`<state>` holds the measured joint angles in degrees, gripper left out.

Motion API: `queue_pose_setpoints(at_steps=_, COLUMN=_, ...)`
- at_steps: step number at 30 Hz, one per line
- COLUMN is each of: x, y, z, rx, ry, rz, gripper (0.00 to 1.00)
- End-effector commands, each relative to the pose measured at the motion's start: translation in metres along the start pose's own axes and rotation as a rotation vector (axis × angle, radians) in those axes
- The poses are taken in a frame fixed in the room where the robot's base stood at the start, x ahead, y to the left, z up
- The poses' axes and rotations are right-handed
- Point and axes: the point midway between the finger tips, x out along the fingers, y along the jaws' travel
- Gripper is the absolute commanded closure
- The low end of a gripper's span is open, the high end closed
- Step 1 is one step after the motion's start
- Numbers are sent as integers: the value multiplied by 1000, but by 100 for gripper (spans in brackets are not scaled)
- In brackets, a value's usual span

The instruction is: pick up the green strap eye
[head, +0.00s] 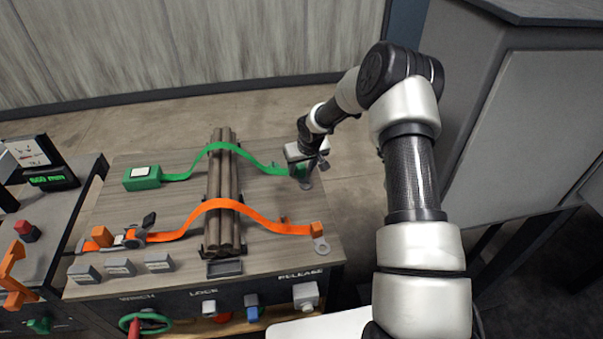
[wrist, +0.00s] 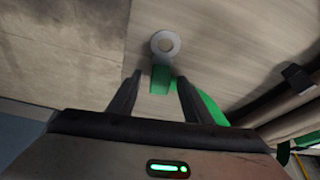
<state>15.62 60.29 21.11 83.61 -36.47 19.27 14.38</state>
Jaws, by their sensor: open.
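The green strap (head: 243,152) arches over a bundle of brown bars, and its right end runs under my gripper (head: 303,172) at the table's far right corner. In the wrist view, the green strap eye (wrist: 160,79) is a small green block between the fingertips of my gripper (wrist: 158,84), with the strap trailing off to the lower right. My gripper is open, with one finger on each side of the block. Whether the fingers touch it I cannot tell. In the head view my gripper mostly hides the eye.
A green box (head: 142,178) holds the green strap's left end. A grey cabinet (head: 530,110) stands right.

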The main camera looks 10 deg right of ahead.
Motion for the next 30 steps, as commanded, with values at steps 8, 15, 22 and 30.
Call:
queue_pose_setpoints(at_steps=8, x=2, y=0, z=0, rx=0, ry=1, rz=1, gripper=56)
queue_pose_setpoints(at_steps=15, x=2, y=0, z=0, rx=0, ry=1, rz=0, gripper=97)
queue_pose_setpoints(at_steps=22, x=2, y=0, z=-1, rx=0, ry=1, rz=1, gripper=100)
queue_pose_setpoints(at_steps=30, x=-31, y=2, z=-15, rx=1, ry=5, rz=3, gripper=100)
